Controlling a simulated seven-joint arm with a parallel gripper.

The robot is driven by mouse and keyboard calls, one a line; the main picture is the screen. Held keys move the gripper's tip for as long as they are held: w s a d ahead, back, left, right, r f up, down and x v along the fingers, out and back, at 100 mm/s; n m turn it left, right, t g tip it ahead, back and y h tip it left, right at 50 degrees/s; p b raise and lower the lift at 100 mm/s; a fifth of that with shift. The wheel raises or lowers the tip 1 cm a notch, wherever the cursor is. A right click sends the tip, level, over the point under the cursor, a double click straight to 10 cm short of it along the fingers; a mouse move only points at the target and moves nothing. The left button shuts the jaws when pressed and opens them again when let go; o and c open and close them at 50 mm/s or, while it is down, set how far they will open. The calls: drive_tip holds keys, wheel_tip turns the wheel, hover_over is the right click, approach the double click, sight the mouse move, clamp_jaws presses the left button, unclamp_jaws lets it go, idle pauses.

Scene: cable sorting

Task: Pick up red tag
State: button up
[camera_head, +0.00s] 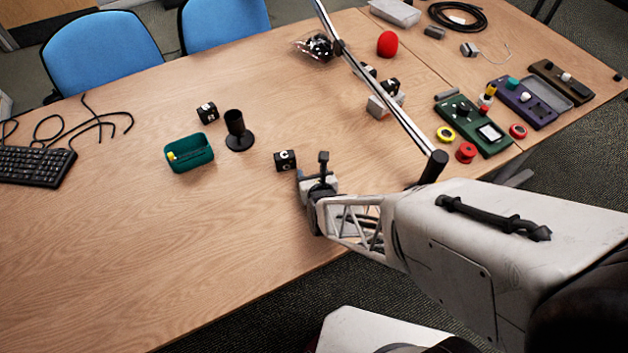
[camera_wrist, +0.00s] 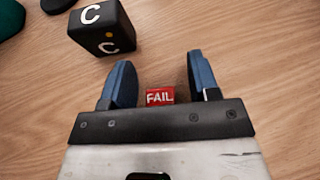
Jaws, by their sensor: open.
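A red tag (camera_wrist: 160,96) marked "FAIL" in white lies on the wooden table in the wrist view, between the two blue fingers of my gripper (camera_wrist: 161,82). The fingers are open, with a gap on either side of the tag. The lower part of the tag is hidden behind the gripper's dark front edge. In the head view my gripper (camera_head: 312,178) is low over the table near its front edge, and the tag is hidden there.
A black cube (camera_wrist: 101,27) marked "C" stands just beyond my left finger, and it also shows in the head view (camera_head: 285,161). The front-left table is clear.

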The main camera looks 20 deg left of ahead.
drive_tip(key=c, duration=1)
drive_tip(key=shift+r, duration=0.1)
drive_tip(key=shift+r, duration=0.7)
wheel_tip(320, 180, up, 2)
drive_tip(key=shift+r, duration=0.1)
drive_tip(key=s+d, duration=0.3)
drive_tip(key=s, duration=0.1)
drive_tip(key=s+d, duration=0.3)
drive_tip(key=s, duration=0.1)
drive_tip(key=s+d+r, duration=0.1)
drive_tip(key=s+d, duration=0.2)
drive_tip(key=s, duration=0.2)
drive_tip(key=shift+d+r, duration=0.1)
drive_tip(key=shift+d, duration=0.15)
